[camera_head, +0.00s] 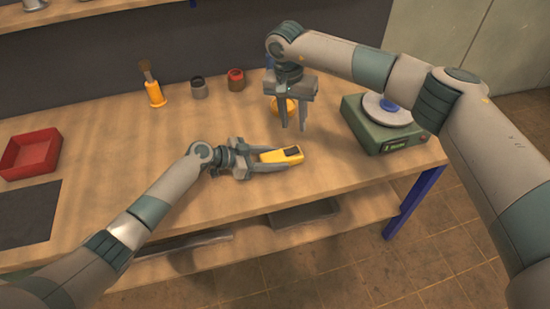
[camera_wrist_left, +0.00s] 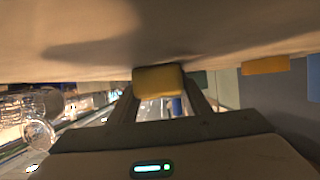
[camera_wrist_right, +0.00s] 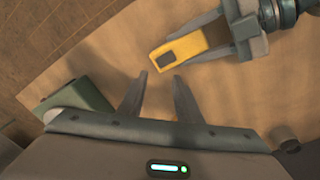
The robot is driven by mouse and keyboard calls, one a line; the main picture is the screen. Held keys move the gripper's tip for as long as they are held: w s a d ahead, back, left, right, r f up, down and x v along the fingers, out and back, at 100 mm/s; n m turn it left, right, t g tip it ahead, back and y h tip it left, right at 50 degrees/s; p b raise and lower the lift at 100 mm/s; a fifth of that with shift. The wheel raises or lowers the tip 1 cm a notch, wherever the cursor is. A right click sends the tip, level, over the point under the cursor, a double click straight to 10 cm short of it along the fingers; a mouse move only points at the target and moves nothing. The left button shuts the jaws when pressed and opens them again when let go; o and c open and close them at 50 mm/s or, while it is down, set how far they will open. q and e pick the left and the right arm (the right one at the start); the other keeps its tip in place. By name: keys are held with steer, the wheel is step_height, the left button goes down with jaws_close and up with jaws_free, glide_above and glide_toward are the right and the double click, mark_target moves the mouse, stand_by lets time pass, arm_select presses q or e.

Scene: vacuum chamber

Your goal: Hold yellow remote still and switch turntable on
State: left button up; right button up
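The yellow remote (camera_head: 281,155), with a dark patch on top, lies at the middle of the bench. My left gripper (camera_head: 284,158) reaches in low from the left, shut on its sides. The remote shows between the fingertips in the left wrist view (camera_wrist_left: 158,81) and the right wrist view (camera_wrist_right: 178,50). The green turntable (camera_head: 372,130) stands at the bench's right end, with a pale disc, a lit front panel and a small red part at its front corner. My right gripper (camera_head: 292,129) is open and empty, pointing down above the bench between remote and turntable.
A yellow round object (camera_head: 284,106) is partly hidden behind my right gripper. A red container (camera_head: 236,79), a grey container (camera_head: 199,88) and a brush in an orange holder (camera_head: 155,94) stand at the back. A red tray (camera_head: 30,153) and dark mat (camera_head: 27,213) lie left.

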jaws_close()
steer(key=r+m, duration=0.1)
steer(key=m, duration=0.2)
steer(key=r+m, duration=0.2)
steer(key=m, duration=0.1)
steer(key=r+m, duration=0.2)
steer(key=m, duration=0.2)
steer(key=shift+s+a+r, duration=0.1)
steer(key=shift+a, duration=0.15)
